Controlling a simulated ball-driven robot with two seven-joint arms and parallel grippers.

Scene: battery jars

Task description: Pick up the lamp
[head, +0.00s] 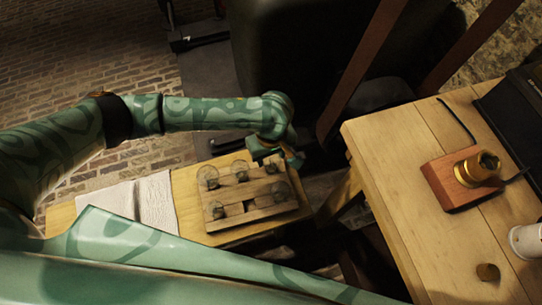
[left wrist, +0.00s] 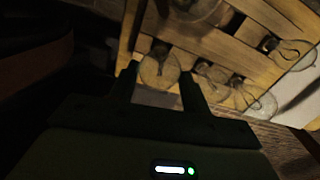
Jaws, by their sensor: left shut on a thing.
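The lamp (left wrist: 159,68) is a clear glass bulb between the two dark fingers of my left gripper (left wrist: 160,76) in the left wrist view. The fingers are shut on it. In the head view my left gripper (head: 278,155) is over the far right part of a slatted wooden rack (head: 232,221). I cannot tell whether the lamp is clear of the rack. Several other glass bulbs sit in the rack, one of them at its far left (head: 208,175). My right gripper is out of sight.
A white cloth (head: 155,205) lies left of the rack on a low wooden bench. On the higher table (head: 405,175) at the right are a reddish wooden block with a brass socket (head: 477,168), a small brass piece (head: 487,272) and a white cylinder (head: 527,240). The table's front middle is clear.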

